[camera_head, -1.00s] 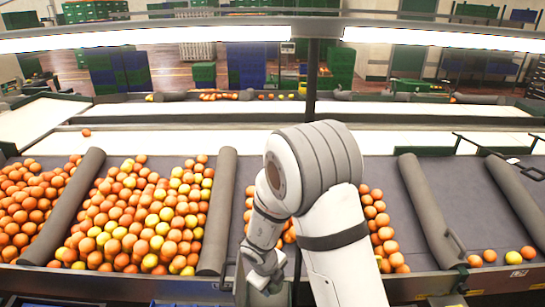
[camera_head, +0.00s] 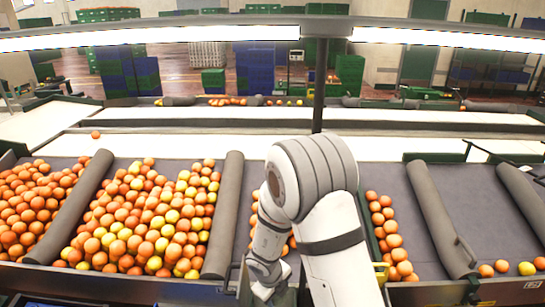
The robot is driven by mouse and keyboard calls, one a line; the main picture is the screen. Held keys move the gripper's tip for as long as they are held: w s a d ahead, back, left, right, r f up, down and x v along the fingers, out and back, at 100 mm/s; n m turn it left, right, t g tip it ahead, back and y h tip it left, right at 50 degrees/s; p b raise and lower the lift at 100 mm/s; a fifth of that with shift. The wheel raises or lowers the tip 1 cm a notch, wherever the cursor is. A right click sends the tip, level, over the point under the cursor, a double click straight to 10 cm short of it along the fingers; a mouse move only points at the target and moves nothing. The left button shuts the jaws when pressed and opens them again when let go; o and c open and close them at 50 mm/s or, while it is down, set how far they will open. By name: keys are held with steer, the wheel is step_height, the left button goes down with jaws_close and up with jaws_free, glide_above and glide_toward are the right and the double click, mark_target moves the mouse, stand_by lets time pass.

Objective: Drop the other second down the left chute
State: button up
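My arm reaches down in the middle of the camera_head view, and its wrist hangs at the front edge of the sorting table. My gripper's fingers are not clearly visible at the bottom edge, so I cannot tell what they hold. Orange and yellow fruit (camera_head: 150,215) lies in the wide bay left of my arm. More orange fruit (camera_head: 388,232) lies in a column just right of my arm, and some is partly hidden behind it. A few fruits (camera_head: 501,266) sit at the front of the right bay. Which opening is the left chute cannot be told.
Grey padded dividers (camera_head: 222,215) separate the bays, with another divider (camera_head: 440,220) on the right. A white conveyor (camera_head: 200,145) runs behind them, with one orange (camera_head: 95,135) at its left. A dark post (camera_head: 319,85) stands behind my arm. The right bay is mostly bare.

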steer(key=shift+f+b, duration=1.05)
steer(key=shift+f, duration=0.2)
steer(key=shift+r, duration=0.1)
